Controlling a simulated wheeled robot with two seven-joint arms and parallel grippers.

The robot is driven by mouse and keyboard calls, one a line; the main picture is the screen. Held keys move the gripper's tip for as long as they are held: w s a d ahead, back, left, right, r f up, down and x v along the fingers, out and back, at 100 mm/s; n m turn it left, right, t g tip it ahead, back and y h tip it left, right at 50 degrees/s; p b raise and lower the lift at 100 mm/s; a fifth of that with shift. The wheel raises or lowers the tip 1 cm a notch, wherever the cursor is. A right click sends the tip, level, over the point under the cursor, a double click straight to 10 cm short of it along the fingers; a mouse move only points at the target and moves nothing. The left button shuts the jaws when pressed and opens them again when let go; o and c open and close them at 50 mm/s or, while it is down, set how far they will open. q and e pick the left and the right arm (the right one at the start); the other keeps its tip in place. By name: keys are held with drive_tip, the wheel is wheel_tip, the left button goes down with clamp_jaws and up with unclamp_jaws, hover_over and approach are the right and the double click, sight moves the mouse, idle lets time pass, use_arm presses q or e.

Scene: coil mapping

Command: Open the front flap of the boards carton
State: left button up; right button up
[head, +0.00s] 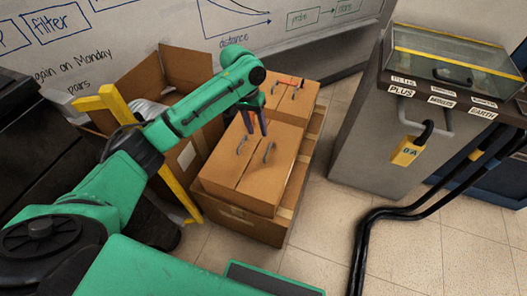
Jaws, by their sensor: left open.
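The farther carton (305,92) also looks shut, with two handles and red marks on top. I cannot read which is the boards carton. My left gripper (256,130) points down, open and empty, over the far part of the nearer carton. I cannot tell whether its fingertips touch the top. My right gripper is not in view.
An open carton (188,66) with pale contents stands left, behind my left arm. A yellow frame (173,180) stands beside it. A grey cabinet (365,130) with a glass-topped case (455,62) is at right. Black cables (365,230) cross the tiled floor. Floor between cartons and cabinet is clear.

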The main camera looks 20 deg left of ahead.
sight(263, 151)
use_arm(q)
drive_tip(key=f, duration=0.3)
drive_tip(key=d+f+b, duration=0.1)
drive_tip(key=f, duration=0.3)
drive_tip(key=d+f, duration=0.1)
drive_tip(key=f, duration=0.3)
drive_tip(key=shift+d+b, duration=0.1)
drive_tip(key=shift+b, duration=0.3)
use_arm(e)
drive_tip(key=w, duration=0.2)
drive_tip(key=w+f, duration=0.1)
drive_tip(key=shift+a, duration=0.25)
use_arm(q)
clamp_jaws()
